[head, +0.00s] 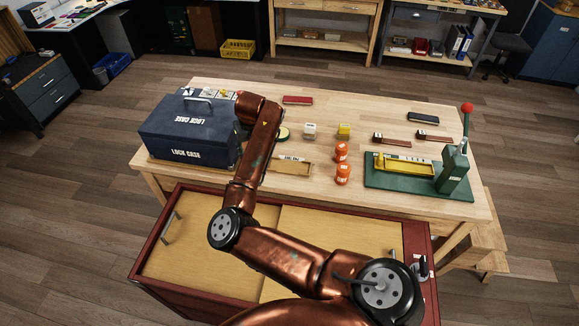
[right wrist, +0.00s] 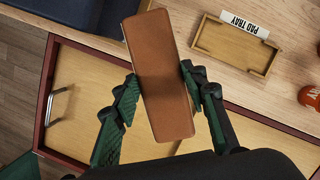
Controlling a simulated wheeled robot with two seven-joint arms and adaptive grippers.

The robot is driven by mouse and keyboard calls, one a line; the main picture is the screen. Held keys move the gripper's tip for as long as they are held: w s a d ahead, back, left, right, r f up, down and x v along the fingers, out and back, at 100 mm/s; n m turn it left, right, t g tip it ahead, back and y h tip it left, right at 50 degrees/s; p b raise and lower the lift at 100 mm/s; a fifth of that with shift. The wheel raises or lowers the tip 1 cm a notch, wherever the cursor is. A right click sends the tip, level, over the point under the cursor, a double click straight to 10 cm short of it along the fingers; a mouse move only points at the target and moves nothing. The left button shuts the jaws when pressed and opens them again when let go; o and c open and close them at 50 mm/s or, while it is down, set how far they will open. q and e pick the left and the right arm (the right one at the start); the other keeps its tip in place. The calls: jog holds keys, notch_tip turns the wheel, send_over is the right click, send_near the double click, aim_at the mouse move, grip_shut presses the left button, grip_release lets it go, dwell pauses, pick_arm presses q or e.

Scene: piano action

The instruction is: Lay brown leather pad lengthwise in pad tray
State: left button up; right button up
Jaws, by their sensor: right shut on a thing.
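The brown leather pad (right wrist: 160,75) is in the right wrist view, long side running nearly up the picture and slightly tilted. My right gripper (right wrist: 158,80) is shut on its two long sides. The pad tray (right wrist: 236,45) is an empty, shallow wooden tray to the right of the pad and apart from it, with a white label at its far edge. In the head view the tray (head: 291,167) lies near the table's front edge, right of my right arm. That arm hides the gripper and pad there. My left gripper is in neither view.
The blue lock case (head: 188,130) stands left of my arm. Orange jars (head: 342,173) stand right of the tray. A green press (head: 455,168) is farther right. A red cabinet with wooden panels (head: 187,262) stands before the table (head: 225,84).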

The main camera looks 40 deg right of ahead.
jog(key=n, duration=0.2)
jog(key=d+n+y, duration=0.1)
jog(key=n, duration=0.1)
jog(key=d+n, duration=0.1)
jog(key=n, duration=0.1)
jog(key=shift+s+f+y+p, duration=0.2)
jog(key=shift+f+y+p, duration=0.1)
jog(key=shift+f+p, duration=0.1)
jog(key=f+n+y, duration=0.1)
jog(key=n, duration=0.4)
send_over(288, 166)
jog(key=shift+g, duration=0.4)
jog(key=f, duration=0.8)
jog(key=shift+s+a+f, duration=0.3)
jog(key=shift+a, duration=0.1)
jog(key=shift+s+d+f, duration=0.1)
jog(key=shift+d+f, duration=0.45)
jog(key=shift+f, duration=0.1)
jog(key=f, duration=0.3)
jog(key=shift+d+f+b, duration=0.2)
jog(key=shift+f+b, duration=0.05)
jog(key=shift+b, duration=0.05)
jog(key=shift+r, duration=0.1)
jog(key=shift+a, duration=0.1)
